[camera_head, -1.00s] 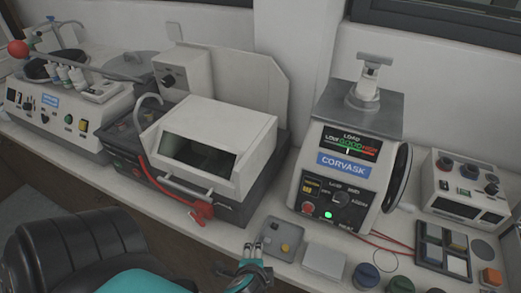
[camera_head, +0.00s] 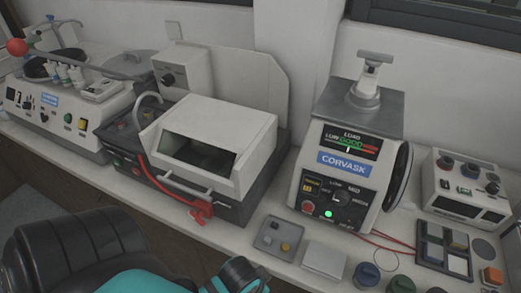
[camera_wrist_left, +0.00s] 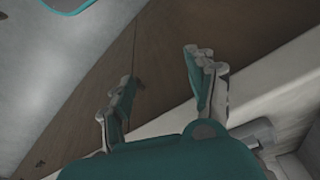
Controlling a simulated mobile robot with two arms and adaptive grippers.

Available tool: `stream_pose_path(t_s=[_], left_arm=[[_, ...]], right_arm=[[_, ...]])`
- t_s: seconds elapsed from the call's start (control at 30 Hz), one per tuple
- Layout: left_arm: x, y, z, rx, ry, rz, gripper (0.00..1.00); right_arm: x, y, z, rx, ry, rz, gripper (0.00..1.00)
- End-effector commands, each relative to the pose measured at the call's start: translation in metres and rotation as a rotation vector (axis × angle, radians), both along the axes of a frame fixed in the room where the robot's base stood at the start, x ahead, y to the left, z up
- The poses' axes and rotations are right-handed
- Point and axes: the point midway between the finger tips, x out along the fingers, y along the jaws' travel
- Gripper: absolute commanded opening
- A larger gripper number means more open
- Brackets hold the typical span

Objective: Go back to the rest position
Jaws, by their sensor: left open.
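My left gripper shows in the left wrist view (camera_wrist_left: 163,90), with its two teal and grey fingers spread apart and nothing between them. Brown floor and a pale surface lie behind the fingers. In the head view, my left arm comes in along the bottom left, and the fingers are below the picture's edge. The mounting press (camera_head: 345,175), labelled CORVASK, stands upright on the bench with a green light lit and its gauge needle near the green part. My right gripper is in neither view.
The bench (camera_head: 225,232) runs along the wall. A hooded cutting machine (camera_head: 207,145) stands left of the press, a polisher (camera_head: 60,115) farther left. A small grey tray (camera_head: 278,238), a pale block (camera_head: 324,259), round jars (camera_head: 366,275) and a control box (camera_head: 463,185) stand near the press.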

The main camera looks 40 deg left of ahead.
Motion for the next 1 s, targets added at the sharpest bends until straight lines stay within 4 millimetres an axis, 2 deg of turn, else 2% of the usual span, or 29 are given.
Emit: stream_pose_path(t_s=[0.57, 0.67, 0.77, 0.83, 1.0], left_arm=[[0.0, 0.0, -0.002, 0.001, 0.001, -0.002, 0.57], [0.0, 0.0, -0.007, 0.001, 0.004, -0.002, 0.57], [0.0, -0.001, -0.03, 0.002, 0.016, -0.003, 0.57], [-0.002, -0.001, -0.06, 0.003, 0.031, -0.005, 0.57], [-0.021, 0.001, -0.157, 0.007, 0.071, -0.012, 0.57]], right_arm=[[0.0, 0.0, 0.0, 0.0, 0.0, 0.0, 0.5], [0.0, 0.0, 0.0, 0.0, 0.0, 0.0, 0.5], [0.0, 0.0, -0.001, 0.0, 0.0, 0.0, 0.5], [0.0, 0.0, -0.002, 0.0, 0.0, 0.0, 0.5], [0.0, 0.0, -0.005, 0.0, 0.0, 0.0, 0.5]])
